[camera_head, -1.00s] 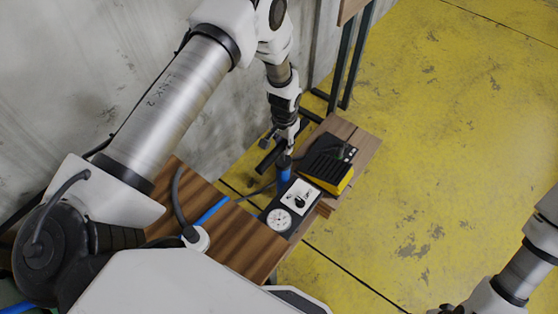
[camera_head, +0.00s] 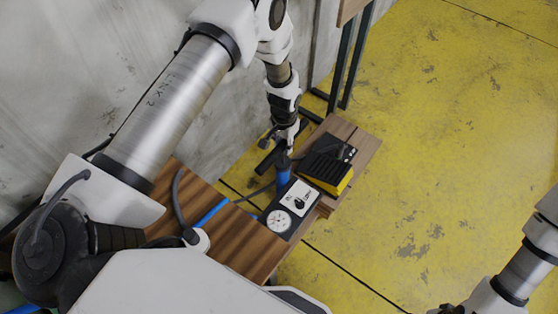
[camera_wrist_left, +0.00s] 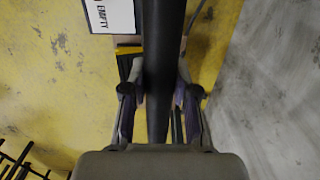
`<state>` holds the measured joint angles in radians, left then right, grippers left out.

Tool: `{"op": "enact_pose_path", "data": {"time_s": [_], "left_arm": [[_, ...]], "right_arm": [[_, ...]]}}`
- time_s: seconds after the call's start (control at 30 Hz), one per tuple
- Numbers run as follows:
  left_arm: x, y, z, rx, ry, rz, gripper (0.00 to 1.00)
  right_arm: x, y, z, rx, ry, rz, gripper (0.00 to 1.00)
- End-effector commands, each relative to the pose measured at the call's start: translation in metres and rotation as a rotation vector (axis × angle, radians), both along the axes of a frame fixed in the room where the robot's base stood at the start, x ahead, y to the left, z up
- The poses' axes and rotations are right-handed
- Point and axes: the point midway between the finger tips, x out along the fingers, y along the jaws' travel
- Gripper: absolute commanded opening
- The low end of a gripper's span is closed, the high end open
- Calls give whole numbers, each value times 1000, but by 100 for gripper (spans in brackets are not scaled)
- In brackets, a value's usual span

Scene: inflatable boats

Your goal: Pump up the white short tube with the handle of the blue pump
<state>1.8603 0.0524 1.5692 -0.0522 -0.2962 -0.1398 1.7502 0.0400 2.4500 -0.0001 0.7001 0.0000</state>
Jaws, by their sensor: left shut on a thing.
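The blue pump (camera_head: 283,178) stands upright beside a dark panel at the far part of the wooden bench. My left gripper (camera_head: 287,147) is directly above it and shut on its black handle. In the left wrist view the black handle (camera_wrist_left: 160,70) runs between the two fingers (camera_wrist_left: 160,100). My left fingers partly hide the pump's top in the head view. A white piece (camera_head: 200,240) lies by the bench's near end, partly behind my body; I cannot tell whether it is the white short tube. My right arm shows at the lower right, its fingers cut off by the frame edge.
The dark panel (camera_head: 288,210) carries a white dial and a switch plate. A black and yellow foot pump (camera_head: 327,170) sits to its right. A blue hose (camera_head: 212,213) and dark hose lie on the wooden bench (camera_head: 235,245).

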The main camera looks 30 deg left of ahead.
Motion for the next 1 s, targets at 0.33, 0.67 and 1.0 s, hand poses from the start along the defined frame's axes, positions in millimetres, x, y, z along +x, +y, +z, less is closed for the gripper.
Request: {"op": "enact_pose_path", "data": {"time_s": [0.33, 0.67, 1.0], "left_arm": [[5, 1, 68, 0, -13, 0, 0], [6, 1, 121, 0, -16, 1, 0], [7, 1, 176, -1, -18, 2, 0]], "right_arm": [[0, 0, 49, 0, 0, 0, 62], [0, 0, 87, 0, 0, 0, 62], [0, 0, 127, 0, 0, 0, 62]]}}
